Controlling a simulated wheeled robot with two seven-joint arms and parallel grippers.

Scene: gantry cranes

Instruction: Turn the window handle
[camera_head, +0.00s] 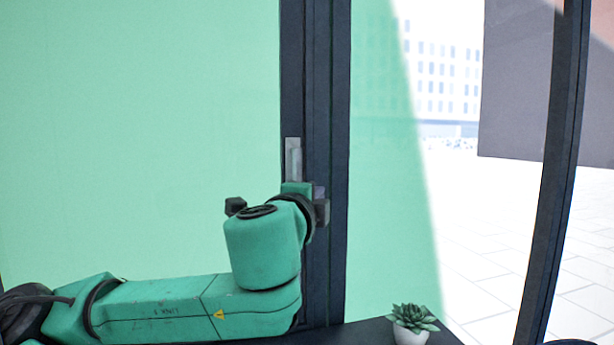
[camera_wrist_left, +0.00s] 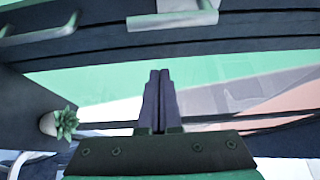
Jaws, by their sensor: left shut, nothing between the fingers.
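The window handle (camera_head: 293,158) is a light grey upright bar on the dark window frame, just above my left wrist in the head view. Its lower part is hidden by my arm. In the left wrist view a light grey handle (camera_wrist_left: 172,19) lies across the dark frame at the top of the picture, beyond the fingertips. My left gripper (camera_wrist_left: 160,74) is shut and empty, with a visible gap to that handle. In the head view the gripper is mostly hidden behind my wrist. My right gripper is not in view.
A second grey handle (camera_wrist_left: 38,34) shows at the upper left of the wrist view. A potted succulent (camera_head: 411,322) stands on the dark sill right of my arm. Green-tinted panes flank the dark upright post (camera_head: 330,90). Another dark post (camera_head: 560,170) stands at the right.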

